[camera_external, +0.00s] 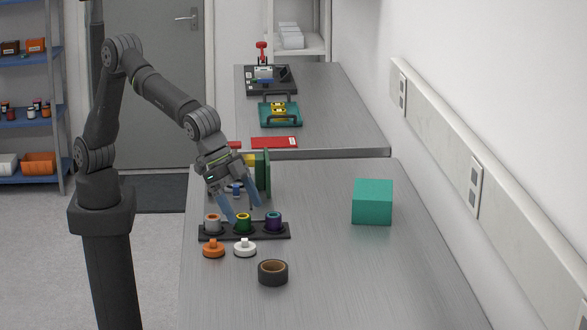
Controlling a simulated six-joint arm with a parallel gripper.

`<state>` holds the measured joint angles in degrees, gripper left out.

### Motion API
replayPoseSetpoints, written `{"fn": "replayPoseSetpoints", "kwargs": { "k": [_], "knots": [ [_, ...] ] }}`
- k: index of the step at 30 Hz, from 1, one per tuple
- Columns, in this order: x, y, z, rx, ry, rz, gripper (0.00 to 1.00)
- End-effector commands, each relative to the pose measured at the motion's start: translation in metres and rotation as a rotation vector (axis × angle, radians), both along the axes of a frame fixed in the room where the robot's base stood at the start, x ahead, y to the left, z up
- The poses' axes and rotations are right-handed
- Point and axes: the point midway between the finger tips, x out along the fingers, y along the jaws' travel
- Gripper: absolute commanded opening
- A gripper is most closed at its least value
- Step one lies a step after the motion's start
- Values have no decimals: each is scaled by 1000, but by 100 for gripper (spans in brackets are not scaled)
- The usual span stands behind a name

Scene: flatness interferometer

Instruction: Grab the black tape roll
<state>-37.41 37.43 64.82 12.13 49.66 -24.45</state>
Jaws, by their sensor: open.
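The black tape roll (273,273) lies flat on the grey metal bench, near the front of the picture. Its brown inner core shows from above. My gripper (245,214) is open, with its blue fingers spread and pointing down over the far side of the dark rack. It is behind and a little left of the tape roll, well apart from it.
A dark rack (264,234) holds several coloured round pieces. An orange knob (213,248) and a white knob (245,248) sit in front of it. A teal box (372,202) stands to the right. The bench (340,285) is clear right of the tape roll.

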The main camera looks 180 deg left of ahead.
Motion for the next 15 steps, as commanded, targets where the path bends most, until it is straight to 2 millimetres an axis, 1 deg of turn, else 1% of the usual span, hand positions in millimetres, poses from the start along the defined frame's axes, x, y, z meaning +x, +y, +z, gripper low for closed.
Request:
{"fn": "replayPoseSetpoints", "kwargs": {
  "k": [1,9,15],
  "knots": [
    [2,3,-9,-3,4,1,88],
    [17,27,-59,-4,5,1,88],
    [27,42,-89,-3,5,0,88]
  ]
}}
